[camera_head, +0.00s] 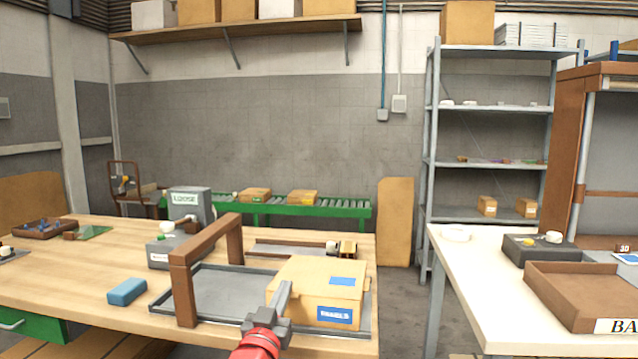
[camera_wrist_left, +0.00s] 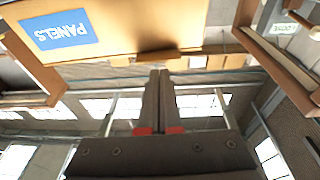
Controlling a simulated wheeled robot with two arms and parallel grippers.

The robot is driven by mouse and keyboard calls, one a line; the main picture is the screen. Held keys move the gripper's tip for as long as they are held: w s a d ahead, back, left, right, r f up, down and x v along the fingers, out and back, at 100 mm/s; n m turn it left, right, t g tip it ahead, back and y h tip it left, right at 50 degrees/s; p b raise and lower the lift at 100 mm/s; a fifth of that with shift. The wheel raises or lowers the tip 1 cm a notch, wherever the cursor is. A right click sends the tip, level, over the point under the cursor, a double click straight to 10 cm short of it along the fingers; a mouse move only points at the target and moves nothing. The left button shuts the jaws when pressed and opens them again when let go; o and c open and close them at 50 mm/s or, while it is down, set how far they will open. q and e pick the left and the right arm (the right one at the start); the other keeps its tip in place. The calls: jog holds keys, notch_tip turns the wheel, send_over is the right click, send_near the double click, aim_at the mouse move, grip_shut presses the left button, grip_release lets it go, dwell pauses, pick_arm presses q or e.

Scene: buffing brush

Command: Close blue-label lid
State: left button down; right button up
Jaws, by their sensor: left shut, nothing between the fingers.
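A cardboard box (camera_head: 291,307) stands on the grey framed tray at the table's front right. My right gripper is out of view.
A brown wooden arch (camera_head: 234,240) stands over the tray (camera_head: 215,290) left of the box. A blue block (camera_head: 127,292) and a grey device (camera_head: 160,253) are farther left. A white table (camera_head: 460,262) with a brown tray (camera_head: 560,300) stands at right, across a floor gap.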

pick_arm(q)
jog(key=shift+s+f+t+b, duration=0.1)
jog(key=shift+f+t+b, duration=0.35)
jog(key=shift+f, duration=0.4)
